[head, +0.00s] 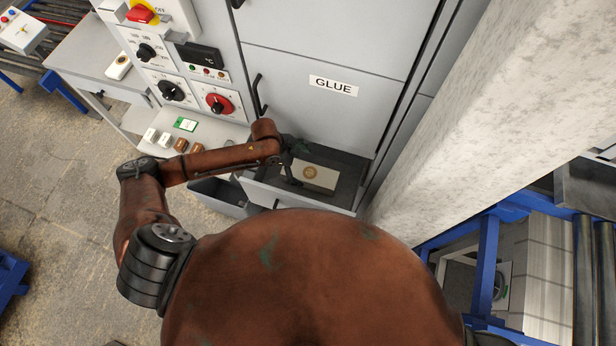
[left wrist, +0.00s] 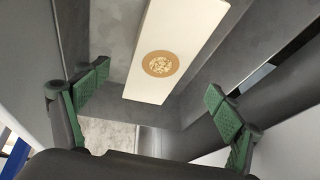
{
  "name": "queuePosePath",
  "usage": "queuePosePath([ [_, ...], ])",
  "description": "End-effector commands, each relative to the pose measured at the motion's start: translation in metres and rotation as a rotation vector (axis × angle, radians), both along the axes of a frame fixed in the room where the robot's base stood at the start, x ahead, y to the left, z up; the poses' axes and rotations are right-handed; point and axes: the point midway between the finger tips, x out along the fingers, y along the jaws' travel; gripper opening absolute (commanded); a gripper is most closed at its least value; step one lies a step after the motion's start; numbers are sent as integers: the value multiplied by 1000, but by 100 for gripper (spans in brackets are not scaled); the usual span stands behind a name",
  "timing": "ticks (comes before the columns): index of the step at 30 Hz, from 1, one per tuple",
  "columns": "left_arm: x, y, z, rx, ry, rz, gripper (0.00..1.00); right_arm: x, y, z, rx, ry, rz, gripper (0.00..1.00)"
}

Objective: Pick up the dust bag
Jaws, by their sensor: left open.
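The dust bag (head: 325,178) is a flat white rectangle with a round tan patch. It lies in an open dark grey drawer low in the cabinet. In the left wrist view the dust bag (left wrist: 190,25) runs from the top down towards the space between the fingers. My left gripper (head: 294,168) is at the bag's left end in the head view, partly hidden by its own arm. Its green-padded fingers (left wrist: 156,83) are spread apart with nothing held between them. I cannot tell the exact gap to the bag. My right gripper is not in view.
The open drawer (head: 350,168) has raised walls around the bag. Above it is a grey cabinet door marked GLUE (head: 333,86). A control panel (head: 180,75) with knobs and switches stands left. A pale concrete pillar (head: 480,110) rises close on the right.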

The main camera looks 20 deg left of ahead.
Motion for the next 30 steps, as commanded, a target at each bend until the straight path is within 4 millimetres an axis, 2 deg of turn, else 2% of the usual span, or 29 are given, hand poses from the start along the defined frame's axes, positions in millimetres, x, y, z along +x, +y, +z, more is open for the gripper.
queuePosePath([
  [2, 3, 6, -4, 15, -20, -25, 86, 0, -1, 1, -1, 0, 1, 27],
  [5, 5, 5, -12, 20, -27, -37, 86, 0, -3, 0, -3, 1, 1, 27],
  [21, 7, -24, -70, 20, -27, -36, 86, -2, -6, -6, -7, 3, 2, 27],
  [30, 8, -26, -73, 20, -27, -36, 86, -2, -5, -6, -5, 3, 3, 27],
])
